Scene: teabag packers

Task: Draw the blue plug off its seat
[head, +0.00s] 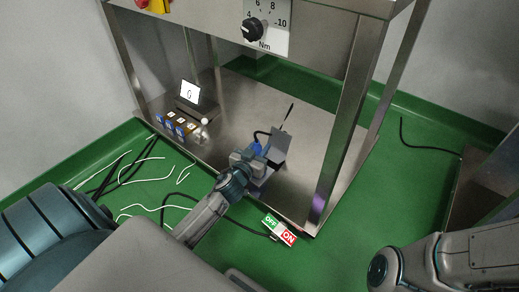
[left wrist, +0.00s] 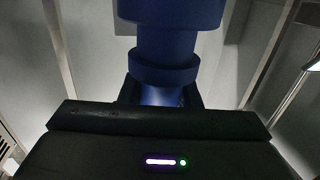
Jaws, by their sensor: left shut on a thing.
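The blue plug (head: 257,148) shows as a small blue patch at the end of my left arm, low inside the steel frame. My left gripper (head: 256,160) is shut on it. In the left wrist view the plug (left wrist: 168,35) is a large dark-blue stepped cylinder, upright in the picture, with its lower collar between the dark fingers of my left gripper (left wrist: 160,95). A dark cable bends near the plug in the head view. The seat is hidden, so I cannot tell whether the plug still touches it. My right gripper is out of view.
A grey plate (head: 281,146) stands close right of the gripper. A steel post (head: 343,120) rises farther right. Loose cables and an OFF/ON switch (head: 279,229) lie on the green floor.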

